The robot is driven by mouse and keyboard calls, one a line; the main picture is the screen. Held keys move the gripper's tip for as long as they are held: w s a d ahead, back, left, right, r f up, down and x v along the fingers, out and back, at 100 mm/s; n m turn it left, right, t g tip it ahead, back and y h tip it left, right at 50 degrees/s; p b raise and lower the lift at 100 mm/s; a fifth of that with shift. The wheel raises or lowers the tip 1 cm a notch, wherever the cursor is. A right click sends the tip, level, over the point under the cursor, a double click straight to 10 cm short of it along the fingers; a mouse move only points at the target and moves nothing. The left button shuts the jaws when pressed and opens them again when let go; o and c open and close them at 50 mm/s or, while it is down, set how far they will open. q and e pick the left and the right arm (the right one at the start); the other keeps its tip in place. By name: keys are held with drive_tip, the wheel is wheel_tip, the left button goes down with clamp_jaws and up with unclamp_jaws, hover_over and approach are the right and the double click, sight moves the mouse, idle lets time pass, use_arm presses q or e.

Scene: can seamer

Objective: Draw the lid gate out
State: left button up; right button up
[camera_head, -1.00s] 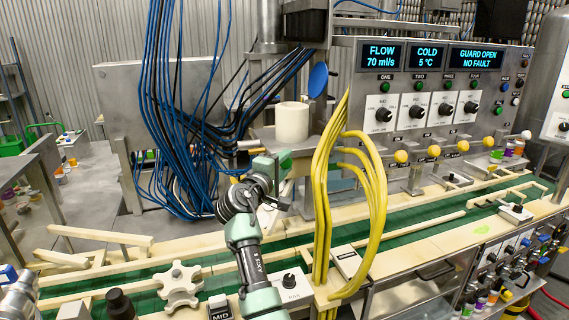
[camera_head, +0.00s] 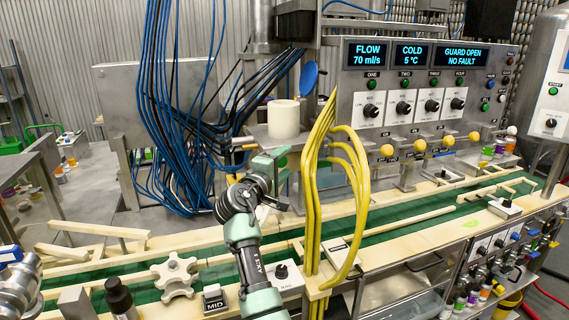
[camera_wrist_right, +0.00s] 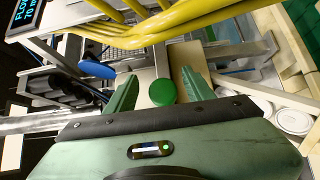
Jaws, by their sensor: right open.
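My right gripper (camera_head: 278,160) is beside the machine's upright, below the white cylinder (camera_head: 284,119) and left of the yellow cables. In the right wrist view its two green fingers (camera_wrist_right: 160,84) are spread apart. A round green knob (camera_wrist_right: 162,93) sits between them, with a gap on each side, and the gripper holds nothing. Whether this knob belongs to the lid gate I cannot tell; the gate itself is not clearly visible. A blue disc (camera_head: 309,75) stands above, and it also shows in the right wrist view (camera_wrist_right: 97,69). My left gripper is not in view.
Yellow cables (camera_head: 322,200) hang close to the right of my right gripper. Blue cables (camera_head: 165,110) hang to its left. The green conveyor (camera_head: 400,226) with wooden rails runs below. White round pieces (camera_wrist_right: 291,120) lie at the right of the wrist view.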

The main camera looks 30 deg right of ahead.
use_arm(q)
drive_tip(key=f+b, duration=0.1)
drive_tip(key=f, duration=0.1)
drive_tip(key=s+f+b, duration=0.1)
drive_tip(key=b, duration=0.1)
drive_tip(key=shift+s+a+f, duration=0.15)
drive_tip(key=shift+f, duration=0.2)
use_arm(e)
drive_tip(key=v, duration=0.7)
drive_tip(key=shift+s+a, duration=0.2)
drive_tip(key=shift+s, duration=0.05)
